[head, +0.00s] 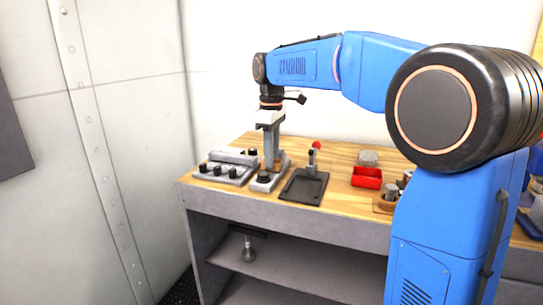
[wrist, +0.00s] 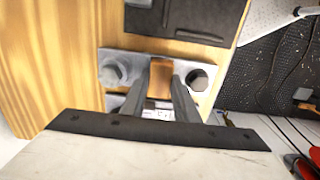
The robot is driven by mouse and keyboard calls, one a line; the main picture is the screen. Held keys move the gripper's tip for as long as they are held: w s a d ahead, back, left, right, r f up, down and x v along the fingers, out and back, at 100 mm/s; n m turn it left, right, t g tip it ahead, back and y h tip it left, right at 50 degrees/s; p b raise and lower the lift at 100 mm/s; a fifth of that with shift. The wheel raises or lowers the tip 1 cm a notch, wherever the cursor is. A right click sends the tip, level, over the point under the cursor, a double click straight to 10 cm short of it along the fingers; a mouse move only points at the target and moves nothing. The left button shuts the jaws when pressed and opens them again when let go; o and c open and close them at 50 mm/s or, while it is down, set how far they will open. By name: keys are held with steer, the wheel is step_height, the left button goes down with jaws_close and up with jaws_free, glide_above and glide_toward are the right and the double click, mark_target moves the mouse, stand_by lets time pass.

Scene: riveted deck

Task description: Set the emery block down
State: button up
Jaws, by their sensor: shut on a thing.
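My gripper (head: 271,165) points straight down over the left part of the wooden bench. In the wrist view its two fingers (wrist: 160,90) are closed on a small brown block, which I take to be the emery block (wrist: 161,76). The block is between two round knobs of a grey metal fixture (wrist: 112,57). That fixture (head: 262,186) stands directly under my gripper in the head view. The fingers mostly hide the block there, and I cannot tell whether it touches the fixture.
A grey knobbed unit (head: 222,173) stands left of the fixture. A dark tray with a red-knobbed lever (head: 303,188) stands close on its right. Farther right are a red bin (head: 366,177), a grey rough block (head: 369,158) and a wooden holder (head: 384,203).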

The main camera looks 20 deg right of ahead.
steer(key=o, duration=1.1)
steer(key=shift+c, duration=0.2)
step_height(320, 180, up, 12)
steer(key=shift+s+r, duration=0.1)
